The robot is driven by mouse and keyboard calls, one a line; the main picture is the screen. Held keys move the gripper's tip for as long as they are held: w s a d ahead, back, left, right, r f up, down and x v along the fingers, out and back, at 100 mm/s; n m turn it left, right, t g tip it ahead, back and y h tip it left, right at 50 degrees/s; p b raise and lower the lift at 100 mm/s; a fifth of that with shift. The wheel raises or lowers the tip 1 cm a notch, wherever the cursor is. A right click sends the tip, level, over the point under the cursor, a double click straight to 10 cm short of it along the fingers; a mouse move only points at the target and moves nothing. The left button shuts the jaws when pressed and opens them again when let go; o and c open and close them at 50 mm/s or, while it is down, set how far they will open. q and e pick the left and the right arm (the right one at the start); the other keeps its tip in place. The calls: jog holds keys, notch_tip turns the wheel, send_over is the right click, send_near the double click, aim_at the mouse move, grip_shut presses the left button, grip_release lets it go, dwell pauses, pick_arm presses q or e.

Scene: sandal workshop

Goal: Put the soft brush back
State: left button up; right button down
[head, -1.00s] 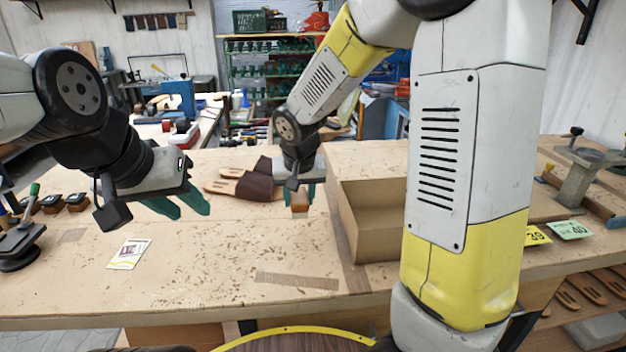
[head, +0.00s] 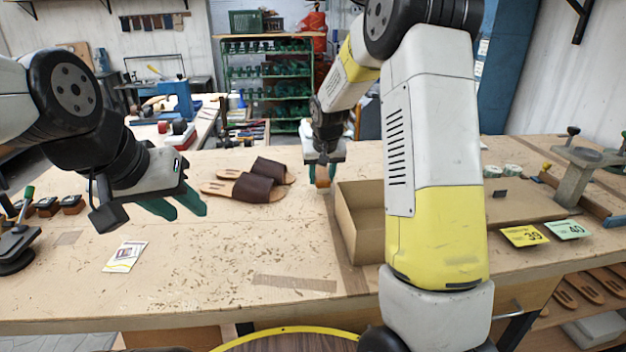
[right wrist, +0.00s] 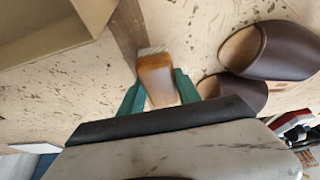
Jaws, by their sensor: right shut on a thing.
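The soft brush, with a brown wooden handle (head: 322,182) and pale bristles, is held in my right gripper (head: 321,172), whose green fingers are shut on it. In the right wrist view the brush (right wrist: 156,82) sits between the two green fingertips (right wrist: 160,92), its pale bristle end pointing away from the gripper over the bench. I cannot tell whether it touches the bench. My left gripper (head: 181,206) is open and empty above the bench at the left, its green fingers apart.
A pair of brown sandals (head: 256,187) lies left of the brush. An open cardboard box (head: 346,222) stands just right of it. Dark wood-based blocks (head: 72,204) stand at the far left. A small card (head: 125,256) lies in front. The shaving-strewn middle of the bench (head: 225,235) is clear.

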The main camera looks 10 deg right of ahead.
jog(key=shift+s+a+f, duration=0.1)
jog(key=shift+f, duration=1.2)
jog(key=shift+f, duration=0.15)
jog(key=c, duration=0.9)
grip_release()
jog(key=shift+o, duration=0.2)
jog(key=v, duration=1.2)
jog(key=s+r+t+y, duration=0.1)
jog(key=s+r, duration=0.2)
jog(key=s, duration=1.1)
jog(key=s+r+y, duration=0.1)
jog(key=s+r, duration=0.3)
jog(key=s, duration=1.1)
jog(key=shift+d+n+t, duration=0.3)
jog(key=shift+d+t, duration=0.05)
jog(key=shift+t, duration=0.05)
